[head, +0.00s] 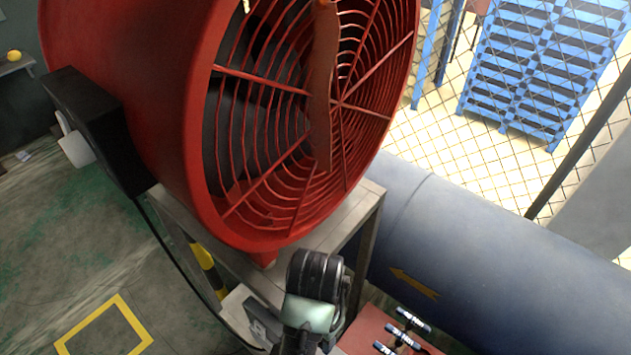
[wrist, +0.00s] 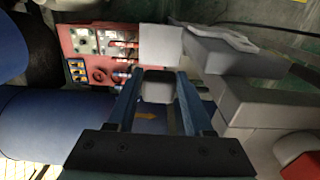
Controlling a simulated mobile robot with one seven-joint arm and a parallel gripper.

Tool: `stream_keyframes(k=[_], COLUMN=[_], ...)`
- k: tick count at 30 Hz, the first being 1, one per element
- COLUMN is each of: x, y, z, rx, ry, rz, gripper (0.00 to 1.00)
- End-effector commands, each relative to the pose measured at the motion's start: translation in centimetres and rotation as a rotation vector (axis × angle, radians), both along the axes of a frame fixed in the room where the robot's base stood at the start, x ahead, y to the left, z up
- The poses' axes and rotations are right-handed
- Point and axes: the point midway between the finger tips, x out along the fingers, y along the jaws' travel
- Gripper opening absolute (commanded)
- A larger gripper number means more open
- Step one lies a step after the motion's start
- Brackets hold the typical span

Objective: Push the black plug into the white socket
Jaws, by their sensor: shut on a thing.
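In the wrist view my gripper (wrist: 159,80) has its two blue fingers closed on the sides of a dark grey block, which looks like the black plug (wrist: 158,92). A white block (wrist: 160,45), likely the white socket, lies just beyond the fingertips, in line with the plug. I cannot tell whether the two touch. In the head view my arm hides the gripper and the plug. A white box with a grey face (head: 240,309) shows low on the stand, left of my arm; I cannot tell if it is the socket.
A big red caged fan (head: 165,90) stands on a metal stand (head: 365,215). A black box (head: 95,120) on its side has a cable running down. A blue pipe (head: 480,250) with a yellow arrow crosses the right. A red panel (wrist: 90,50) with valves lies left of the white block.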

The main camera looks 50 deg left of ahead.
Motion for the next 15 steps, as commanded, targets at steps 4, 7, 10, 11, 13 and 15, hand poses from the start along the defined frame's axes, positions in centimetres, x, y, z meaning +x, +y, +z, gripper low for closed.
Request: stream_keyframes(k=[4,7,10,11,13,15], x=[0.0,0.0,0.0,0.0,0.0,0.0], y=[0.0,0.0,0.0,0.0,0.0,0.0], z=[3.3,4.9,6.2,6.6,7.3,7.9], rx=[0.000,0.000,0.000,0.000,0.000,0.000], ry=[-0.001,-0.001,-0.001,-0.001,-0.001,-0.001], rz=[0.000,0.000,0.000,0.000,0.000,0.000], gripper=[0.03,0.03,0.03,0.03,0.03,0.03])
